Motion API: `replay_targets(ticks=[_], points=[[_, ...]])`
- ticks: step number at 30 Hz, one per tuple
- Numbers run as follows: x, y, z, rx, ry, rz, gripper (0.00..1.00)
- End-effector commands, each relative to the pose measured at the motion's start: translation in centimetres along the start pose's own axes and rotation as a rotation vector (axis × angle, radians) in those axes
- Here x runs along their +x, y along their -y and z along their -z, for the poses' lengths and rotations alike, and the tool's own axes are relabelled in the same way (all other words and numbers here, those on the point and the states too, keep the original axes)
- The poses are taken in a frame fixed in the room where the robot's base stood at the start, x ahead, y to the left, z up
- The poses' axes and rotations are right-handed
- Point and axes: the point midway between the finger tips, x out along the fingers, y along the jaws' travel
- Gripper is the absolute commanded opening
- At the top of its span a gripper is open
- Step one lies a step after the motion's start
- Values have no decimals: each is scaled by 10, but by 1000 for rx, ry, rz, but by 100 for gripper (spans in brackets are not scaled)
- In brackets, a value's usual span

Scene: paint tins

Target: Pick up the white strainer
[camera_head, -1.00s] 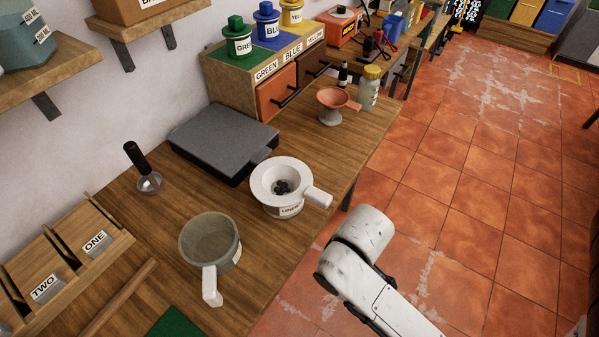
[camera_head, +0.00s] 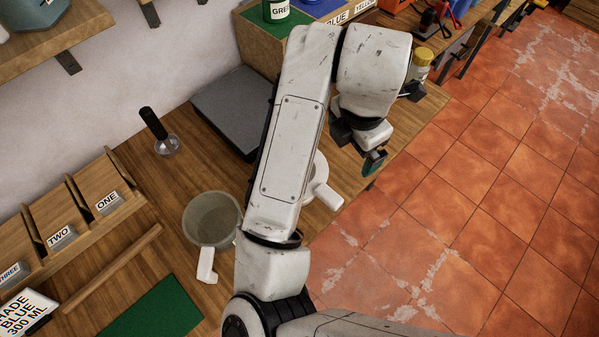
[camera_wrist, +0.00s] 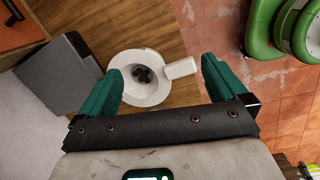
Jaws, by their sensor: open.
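The white strainer (camera_wrist: 135,62) is a round funnel shape with a handle and some dark pieces in its bowl. In the wrist view it lies beyond my open gripper (camera_wrist: 165,80), a little left of the midline between the green fingers, with its handle (camera_wrist: 180,68) pointing right. Nothing is between the fingers, and I cannot tell whether they touch it. In the head view my arm covers most of the strainer; only part of its rim and its handle (camera_head: 328,196) show. My gripper (camera_head: 374,162) is mostly hidden behind my arm there, above the bench's right edge.
A grey flat box (camera_head: 232,108) is left of my arm. A grey-green handled cup (camera_head: 211,218) stands nearer on the bench. A yellow-lidded jar (camera_head: 421,62) is behind my arm. Labelled slots (camera_head: 84,222) and a green mat (camera_head: 152,312) are at left.

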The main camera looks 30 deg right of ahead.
Motion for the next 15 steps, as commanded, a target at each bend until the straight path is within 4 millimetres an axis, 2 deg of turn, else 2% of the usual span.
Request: replay_targets(ticks=[1, 3, 6, 8, 15], points=[[-2, 2, 18, -66, -43, 20, 99], [-2, 6, 34, -145, -84, 47, 99], [-2, 11, 48, -216, -123, 70, 99], [2, 14, 52, -238, -133, 78, 99], [38, 18, 57, -250, -133, 83, 99]])
